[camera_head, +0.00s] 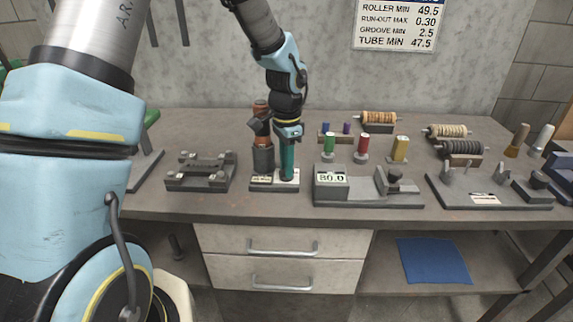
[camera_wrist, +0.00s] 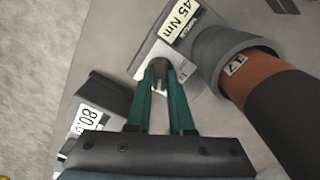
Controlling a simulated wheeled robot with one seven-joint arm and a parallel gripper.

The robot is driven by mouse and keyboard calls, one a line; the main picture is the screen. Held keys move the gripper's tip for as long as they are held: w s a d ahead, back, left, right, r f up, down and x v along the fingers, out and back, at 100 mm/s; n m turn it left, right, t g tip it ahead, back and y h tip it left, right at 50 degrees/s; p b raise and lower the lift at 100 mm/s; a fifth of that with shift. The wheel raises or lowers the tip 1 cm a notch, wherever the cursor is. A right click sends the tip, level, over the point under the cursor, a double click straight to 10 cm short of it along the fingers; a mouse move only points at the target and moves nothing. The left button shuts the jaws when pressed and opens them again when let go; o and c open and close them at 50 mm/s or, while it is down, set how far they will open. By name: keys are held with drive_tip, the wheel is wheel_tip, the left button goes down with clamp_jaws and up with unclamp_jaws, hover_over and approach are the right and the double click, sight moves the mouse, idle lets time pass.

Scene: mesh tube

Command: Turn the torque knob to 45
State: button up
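My gripper (camera_head: 287,174) points down at the right part of the small tool stand (camera_head: 262,188) on the bench. In the wrist view, its two green fingers (camera_wrist: 160,78) close around a small dark grey knob (camera_wrist: 161,66) on the stand's light plate. The fingertips seem to touch the knob's sides and hide much of it; no pointer or scale shows. A label (camera_wrist: 181,20) beside it reads 45 Nm. An orange-brown and black tool (camera_wrist: 255,80) marked 17 sits in a grey round holder (camera_wrist: 215,55) next to the knob; this tool (camera_head: 262,125) also shows in the head view.
A grey device (camera_head: 345,196) with a display reading 80.0 stands just right of the stand. A dark fixture (camera_head: 200,172) is to the left. Green, red and yellow pieces (camera_head: 363,148) stand behind the device. Rollers and another fixture (camera_head: 490,192) are farther right.

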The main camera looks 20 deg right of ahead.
drive_tip(key=o, duration=0.4)
drive_tip(key=shift+o, duration=0.2)
wheel_tip(320, 180, up, 11)
drive_tip(key=b, duration=0.2)
drive_tip(key=shift+f, duration=0.1)
idle(0.4)
